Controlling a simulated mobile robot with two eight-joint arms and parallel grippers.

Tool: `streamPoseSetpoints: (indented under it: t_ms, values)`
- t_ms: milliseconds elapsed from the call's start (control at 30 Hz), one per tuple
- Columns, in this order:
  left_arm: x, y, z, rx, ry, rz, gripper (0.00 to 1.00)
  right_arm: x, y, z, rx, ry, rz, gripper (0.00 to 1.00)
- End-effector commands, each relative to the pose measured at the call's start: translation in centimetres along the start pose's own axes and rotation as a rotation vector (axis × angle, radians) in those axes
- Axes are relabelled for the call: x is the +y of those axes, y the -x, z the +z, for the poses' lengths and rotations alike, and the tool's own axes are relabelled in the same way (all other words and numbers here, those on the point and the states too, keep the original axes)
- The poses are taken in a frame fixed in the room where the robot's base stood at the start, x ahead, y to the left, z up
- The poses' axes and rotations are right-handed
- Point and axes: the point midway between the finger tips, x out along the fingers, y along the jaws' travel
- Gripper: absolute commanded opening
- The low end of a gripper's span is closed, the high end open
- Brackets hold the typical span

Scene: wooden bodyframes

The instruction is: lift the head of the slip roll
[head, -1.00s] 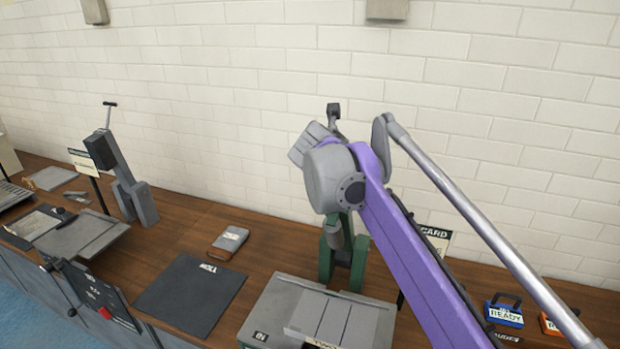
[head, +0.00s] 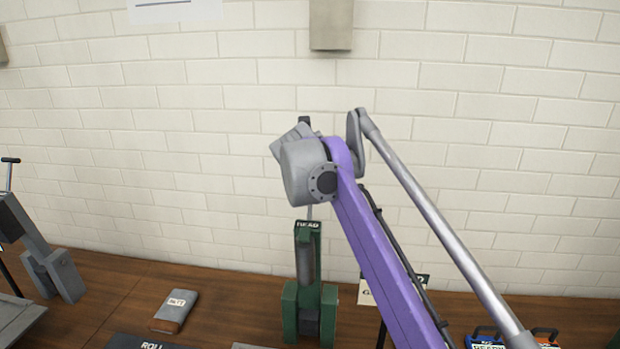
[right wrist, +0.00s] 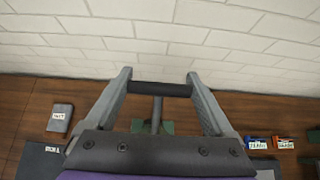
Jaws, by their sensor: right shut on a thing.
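The green post labelled HEAD (head: 308,245) stands upright between two green base blocks on the wooden bench. A thin grey stem rises from its top toward a dark crossbar handle, partly hidden by my right gripper. In the right wrist view the handle (right wrist: 160,89) lies crosswise between my fingers, with its grey stem (right wrist: 157,108) running down to the green base. My right gripper (right wrist: 160,78) is shut on this handle, above the post; in the head view it (head: 290,135) is partly hidden by my own wrist. My left gripper is not in view.
A grey upright machine (head: 45,250) with a T-handle stands at the left. A small labelled grey-and-brown block (head: 175,310) lies on the bench (head: 235,295). Blue and orange READY boxes (right wrist: 256,143) sit at the right. A white brick wall (head: 150,150) is close behind.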

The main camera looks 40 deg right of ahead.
Motion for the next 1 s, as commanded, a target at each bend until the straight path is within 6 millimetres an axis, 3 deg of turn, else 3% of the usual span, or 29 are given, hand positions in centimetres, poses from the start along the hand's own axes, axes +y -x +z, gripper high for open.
streamPoseSetpoints:
  t_ms: [233, 267, 300, 667, 1000]
  values:
    - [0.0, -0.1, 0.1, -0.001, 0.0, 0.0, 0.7, 0.0, -0.2, -0.5, 0.01, -0.002, -0.003, 0.0]
    - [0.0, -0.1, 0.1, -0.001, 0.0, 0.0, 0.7, 0.0, -0.2, -0.5, 0.01, -0.002, -0.003, 0.93]
    - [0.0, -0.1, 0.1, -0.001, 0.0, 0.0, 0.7, 0.0, -0.2, -0.4, 0.009, -0.002, -0.003, 1.0]
    - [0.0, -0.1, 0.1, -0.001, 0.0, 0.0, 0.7, 0.0, 0.8, -0.2, 0.005, -0.001, -0.002, 1.0]
    - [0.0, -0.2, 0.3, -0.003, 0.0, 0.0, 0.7, 0.1, 7.3, -0.3, 0.007, 0.0, 0.0, 1.0]
